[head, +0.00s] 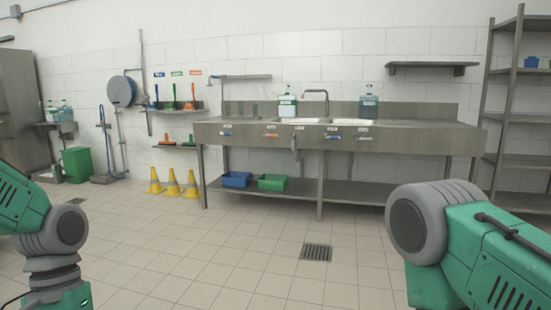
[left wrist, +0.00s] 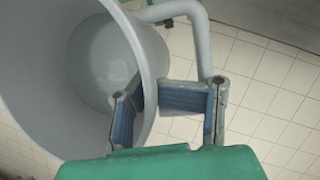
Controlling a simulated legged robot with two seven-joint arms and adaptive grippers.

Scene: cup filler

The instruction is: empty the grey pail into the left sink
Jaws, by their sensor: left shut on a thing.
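The grey pail (left wrist: 60,110) fills the left of the left wrist view, its mouth toward the camera. My left gripper (left wrist: 157,98) is shut on the pail's wall at the rim, with one blue-padded finger inside and the other outside. I cannot tell what the pail holds. The left sink (head: 303,121) is a pale basin in the steel counter across the room in the head view. A second basin (head: 352,122) lies to its right. The pail and left gripper do not show in the head view. My right gripper is out of view.
A steel counter (head: 420,138) stands against the back wall, with a faucet (head: 317,92) near the sinks. Blue (head: 236,179) and green (head: 271,183) bins sit on its lower shelf. Yellow cones (head: 172,183) stand left of it. The tiled floor in front is clear, with a drain grate (head: 316,252).

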